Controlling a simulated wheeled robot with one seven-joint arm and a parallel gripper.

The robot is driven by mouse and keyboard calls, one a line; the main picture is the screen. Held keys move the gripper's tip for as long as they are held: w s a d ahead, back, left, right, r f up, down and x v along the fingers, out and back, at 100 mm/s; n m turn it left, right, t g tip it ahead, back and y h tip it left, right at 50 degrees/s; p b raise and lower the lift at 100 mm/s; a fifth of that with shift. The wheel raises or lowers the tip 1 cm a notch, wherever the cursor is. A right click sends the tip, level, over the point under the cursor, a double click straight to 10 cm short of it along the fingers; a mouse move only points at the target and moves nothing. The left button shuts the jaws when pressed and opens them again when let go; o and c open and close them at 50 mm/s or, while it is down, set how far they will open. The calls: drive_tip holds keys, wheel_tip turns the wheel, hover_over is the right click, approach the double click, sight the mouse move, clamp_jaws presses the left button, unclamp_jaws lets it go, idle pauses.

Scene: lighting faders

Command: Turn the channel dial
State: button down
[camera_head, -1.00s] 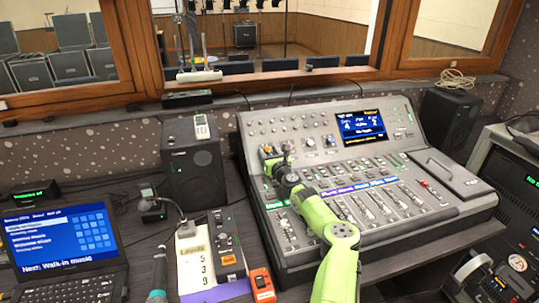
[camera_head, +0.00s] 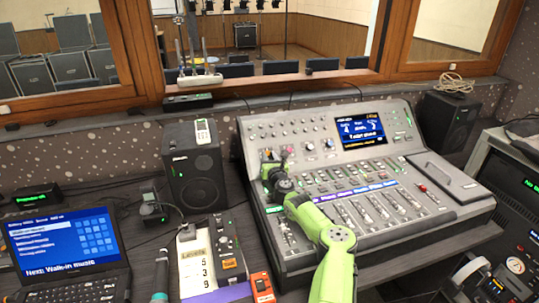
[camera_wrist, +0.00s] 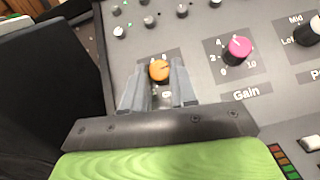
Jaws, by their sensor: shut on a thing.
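The mixing console (camera_head: 400,168) stands on the desk, its sloped panel facing me. My gripper (camera_head: 272,158) is at the panel's left side, among the upper knobs. In the wrist view, my gripper (camera_wrist: 159,84) is shut on an orange dial (camera_wrist: 159,69), with one grey finger on each side. The dial's top shows, with a pale mark toward the right. Its name label is mostly hidden behind the fingers. A pink Gain dial (camera_wrist: 238,48) is to its right, apart from the gripper. The console's screen (camera_head: 361,130) is lit, but its text is hard to read.
Several faders (camera_head: 375,208) lie in front, right of my arm. A black speaker (camera_head: 194,168), a laptop (camera_head: 66,245) and a white Levels card (camera_head: 193,262) are at left. Another black speaker (camera_head: 452,115) stands behind right.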

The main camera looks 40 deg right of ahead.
drive_tip(key=m+g+h+p, duration=0.2)
drive_tip(key=m, duration=0.1)
drive_tip(key=m+h+p, duration=0.1)
drive_tip(key=m, duration=0.1)
drive_tip(key=shift+w+a+r+g+p, duration=0.15)
drive_tip(key=shift+w+a+g+p, duration=0.15)
drive_tip(key=shift+a+g+p, duration=0.1)
drive_tip(key=m+g+h, duration=0.1)
drive_tip(key=m, duration=0.1)
drive_tip(key=m+g+p, duration=0.1)
drive_tip(key=m+g, duration=0.1)
drive_tip(key=shift+w+a+m+g+h, duration=0.2)
drive_tip(key=shift+m+g+h, duration=0.1)
drive_tip(key=shift+h, duration=0.1)
drive_tip(key=m+g+b, duration=0.2)
drive_tip(key=m, duration=0.1)
drive_tip(key=shift+w+f+g, duration=0.15)
drive_tip(key=shift+f+g, duration=0.05)
drive_tip(key=shift+g, duration=0.1)
drive_tip(key=shift+r+m+g+b, duration=0.15)
drive_tip(key=shift+m+g+b, duration=0.25)
drive_tip(key=shift+m+b, duration=0.65)
drive_tip(key=shift+r+m+g+b, duration=0.2)
drive_tip(key=shift+m+g+b, duration=0.3)
drive_tip(key=shift+b, duration=0.8)
drive_tip(key=c, duration=0.9)
unclamp_jaws()
